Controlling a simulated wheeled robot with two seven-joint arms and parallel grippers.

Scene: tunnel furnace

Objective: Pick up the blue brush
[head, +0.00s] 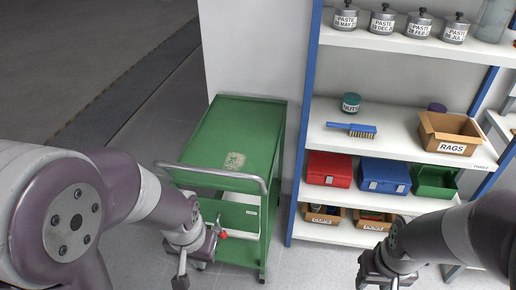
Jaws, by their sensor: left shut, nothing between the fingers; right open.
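The blue brush (361,130) lies flat on the middle shelf of the rack. My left gripper (190,272) is shut and empty, low in front of the green cart. My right gripper (379,281) is open and empty, low in front of the rack, well below the brush and apart from it.
A teal jar (350,103) stands just behind the brush. A cardboard box marked RAGS (452,149) is to its right. Red (329,169) and blue (384,176) boxes sit on the shelf below. The green cart (213,150) stands left of the rack.

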